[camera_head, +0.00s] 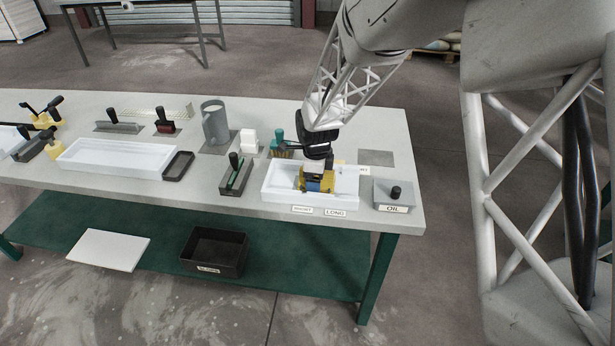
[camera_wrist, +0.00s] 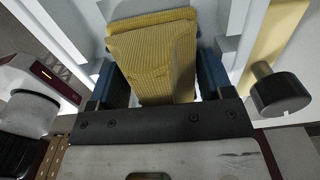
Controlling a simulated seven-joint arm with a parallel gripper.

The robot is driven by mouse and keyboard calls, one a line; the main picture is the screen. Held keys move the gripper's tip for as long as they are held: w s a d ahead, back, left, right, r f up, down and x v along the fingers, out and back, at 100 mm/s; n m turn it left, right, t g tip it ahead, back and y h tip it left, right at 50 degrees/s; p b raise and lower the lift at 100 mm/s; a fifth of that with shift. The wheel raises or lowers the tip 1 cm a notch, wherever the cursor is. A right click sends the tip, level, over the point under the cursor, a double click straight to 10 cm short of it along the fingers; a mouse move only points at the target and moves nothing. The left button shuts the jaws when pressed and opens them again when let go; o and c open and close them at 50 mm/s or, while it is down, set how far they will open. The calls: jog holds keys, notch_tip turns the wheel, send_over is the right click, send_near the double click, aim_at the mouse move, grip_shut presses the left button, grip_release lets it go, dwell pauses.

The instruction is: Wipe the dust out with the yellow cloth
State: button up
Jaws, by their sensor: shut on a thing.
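The yellow cloth (camera_head: 316,182) is a folded, ribbed pad held in my gripper (camera_head: 313,186), over the inside of a white rectangular tray (camera_head: 276,186) on the right of the bench. In the wrist view the cloth (camera_wrist: 155,58) lies between the blue-sided fingers of my gripper (camera_wrist: 155,75), which are shut on it. I cannot tell whether the cloth touches the tray floor. No dust can be made out in the tray. The part of the tray under the cloth and gripper is hidden.
A grey box labelled OIL (camera_head: 395,194) with a black knob stands just right of the tray. A black holder with a green-bladed tool (camera_head: 236,174), a grey jug (camera_head: 215,122), white blocks (camera_head: 249,141) and a brush (camera_head: 281,147) are to the left. Another white tray (camera_head: 115,159) is farther left.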

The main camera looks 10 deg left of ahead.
aim_at(293, 183)
jog(key=shift+d, duration=0.9)
jog(key=shift+a, duration=4.25)
notch_tip(293, 183, up, 8)
jog(key=shift+d, duration=0.1)
